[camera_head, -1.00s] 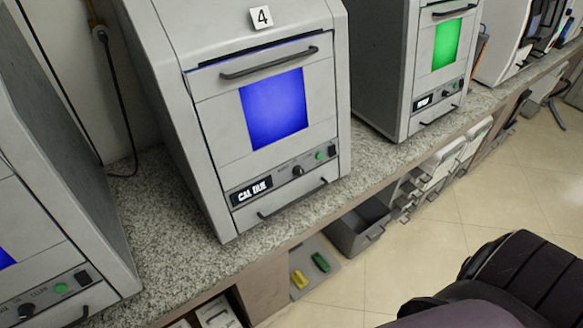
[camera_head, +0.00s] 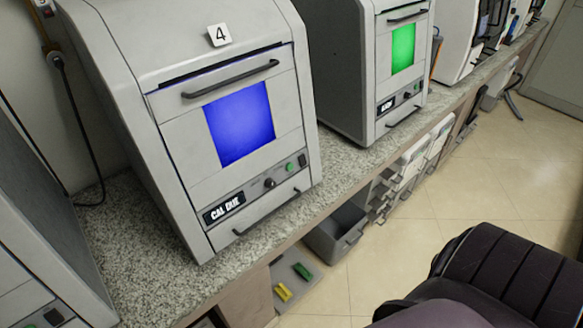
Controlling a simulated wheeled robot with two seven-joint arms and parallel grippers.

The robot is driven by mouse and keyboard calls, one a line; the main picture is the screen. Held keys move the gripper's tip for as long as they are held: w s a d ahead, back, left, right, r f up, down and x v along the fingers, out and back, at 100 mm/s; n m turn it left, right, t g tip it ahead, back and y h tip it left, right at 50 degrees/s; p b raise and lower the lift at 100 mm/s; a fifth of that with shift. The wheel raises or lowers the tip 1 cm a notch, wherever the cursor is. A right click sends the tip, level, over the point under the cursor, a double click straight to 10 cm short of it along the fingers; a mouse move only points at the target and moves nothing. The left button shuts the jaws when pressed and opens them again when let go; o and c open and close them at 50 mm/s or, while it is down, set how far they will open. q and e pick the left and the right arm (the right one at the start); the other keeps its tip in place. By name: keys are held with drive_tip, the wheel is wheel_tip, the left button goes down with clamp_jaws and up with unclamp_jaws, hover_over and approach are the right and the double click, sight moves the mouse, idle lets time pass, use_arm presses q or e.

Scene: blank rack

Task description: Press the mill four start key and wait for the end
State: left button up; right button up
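Mill four (camera_head: 165,120) is a grey machine on the granite counter, marked by a white label "4" (camera_head: 219,35). Its window (camera_head: 239,123) glows blue, and its small display (camera_head: 224,207) reads "CAL DUE". On its front panel are a dark knob (camera_head: 270,183), a round green key (camera_head: 290,167) and a dark switch (camera_head: 302,160). A dark handle (camera_head: 230,79) crosses the top of its door, which looks shut. Neither of my grippers is in view.
A similar machine with a green window (camera_head: 402,48) stands farther right, and part of another (camera_head: 40,230) is at the left. A dark padded chair (camera_head: 500,275) is at lower right. Grey bins (camera_head: 336,232) sit under the counter (camera_head: 140,250). Tiled floor (camera_head: 480,185) is open at right.

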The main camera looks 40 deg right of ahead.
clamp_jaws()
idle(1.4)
